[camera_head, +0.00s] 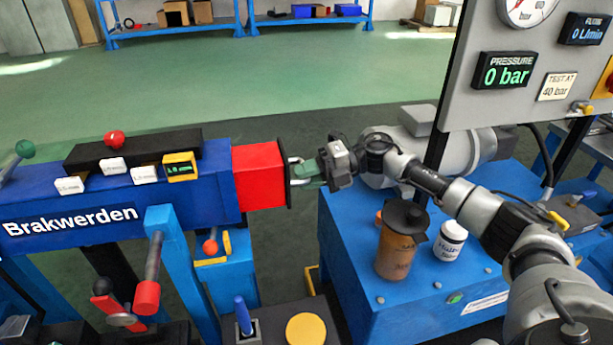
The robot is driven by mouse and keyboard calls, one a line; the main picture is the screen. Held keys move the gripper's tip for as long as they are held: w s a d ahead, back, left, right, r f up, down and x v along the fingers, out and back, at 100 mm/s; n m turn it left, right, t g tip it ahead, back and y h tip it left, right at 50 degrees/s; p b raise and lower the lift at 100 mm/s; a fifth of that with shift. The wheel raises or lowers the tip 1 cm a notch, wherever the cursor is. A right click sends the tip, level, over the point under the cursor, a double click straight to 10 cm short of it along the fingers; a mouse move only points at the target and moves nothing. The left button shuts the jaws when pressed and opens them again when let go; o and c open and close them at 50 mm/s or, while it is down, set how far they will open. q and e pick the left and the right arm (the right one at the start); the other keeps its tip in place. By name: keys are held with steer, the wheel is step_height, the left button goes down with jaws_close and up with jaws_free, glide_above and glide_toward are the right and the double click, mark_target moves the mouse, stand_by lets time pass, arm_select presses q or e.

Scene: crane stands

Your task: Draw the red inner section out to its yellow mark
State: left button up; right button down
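The red inner section (259,176) sticks out a short way from the right end of the blue outer beam (110,205), which is lettered Brakwerden. A grey handle is on the red section's dark end plate. My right gripper (303,172) is at this handle, its fingers around it and seemingly closed on it. My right arm reaches in from the right over the blue cabinet. No yellow mark shows on the visible part of the red section. My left gripper is not in view.
A blue cabinet (345,250) stands right of the beam's end, carrying a brown jug (397,245), a white jar (450,241) and a motor. A gauge panel (555,60) reading 0 bar rises at the right. Green floor behind is open.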

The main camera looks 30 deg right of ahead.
steer(key=d, duration=0.3)
steer(key=shift+s+f, duration=0.3)
steer(key=shift+s, duration=0.1)
steer(key=c, duration=1.1)
jaws_free()
steer(key=shift+d, duration=0.1)
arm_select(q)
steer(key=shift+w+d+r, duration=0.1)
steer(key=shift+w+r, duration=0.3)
arm_select(e)
steer(key=shift+r, duration=0.15)
